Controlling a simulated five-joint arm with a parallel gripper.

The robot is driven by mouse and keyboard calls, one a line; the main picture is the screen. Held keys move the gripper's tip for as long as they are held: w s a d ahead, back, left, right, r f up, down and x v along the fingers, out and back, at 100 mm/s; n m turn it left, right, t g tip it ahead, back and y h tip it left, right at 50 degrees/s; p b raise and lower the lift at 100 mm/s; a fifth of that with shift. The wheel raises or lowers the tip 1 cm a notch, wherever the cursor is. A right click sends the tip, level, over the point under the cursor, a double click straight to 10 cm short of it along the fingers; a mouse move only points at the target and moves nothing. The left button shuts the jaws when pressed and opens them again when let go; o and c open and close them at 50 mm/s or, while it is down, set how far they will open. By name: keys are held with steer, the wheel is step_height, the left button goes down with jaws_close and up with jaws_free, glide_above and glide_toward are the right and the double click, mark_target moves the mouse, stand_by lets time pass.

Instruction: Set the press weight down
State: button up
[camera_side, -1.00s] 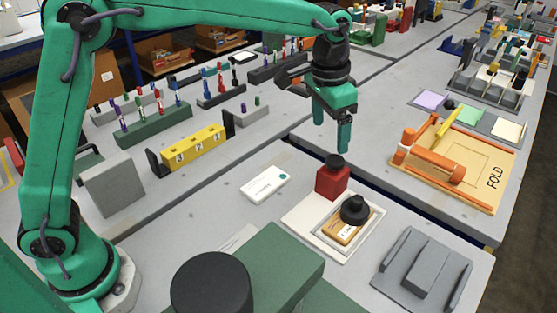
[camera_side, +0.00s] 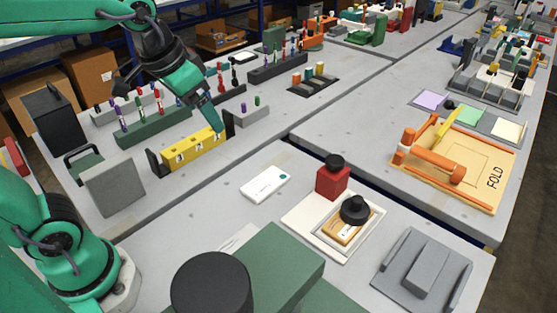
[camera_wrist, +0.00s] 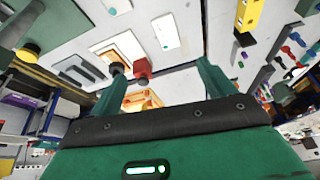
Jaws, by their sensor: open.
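A red block with a black knob (camera_side: 333,181) stands on the back corner of a white tray (camera_side: 300,222). A black round weight with a knob (camera_side: 355,210) sits on a tan framed card (camera_side: 344,232) in the tray's recess. I cannot tell which of the two is the press weight. My gripper (camera_side: 213,124) is open and empty in the side view, tilted near the right end of the yellow rack, well left of the tray. In the wrist view, my gripper (camera_wrist: 162,76) shows its two fingers apart, with the red block (camera_wrist: 143,68) beyond them.
The yellow rack (camera_side: 195,148) stands between black end plates. A white card (camera_side: 265,184) lies left of the tray. A grey cradle (camera_side: 422,270) is to its right. The orange fold fixture (camera_side: 480,165) is on the bench behind.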

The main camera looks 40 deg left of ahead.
steer(key=s+a+f+n+t, duration=0.1)
steer(key=s+a+f, duration=0.2)
steer(key=s, duration=0.4)
steer(key=shift+s+a+f+n+y, duration=0.2)
steer(key=shift+s+f+n+y, duration=0.1)
steer(key=shift+s+f, duration=0.1)
stand_by(0.8)
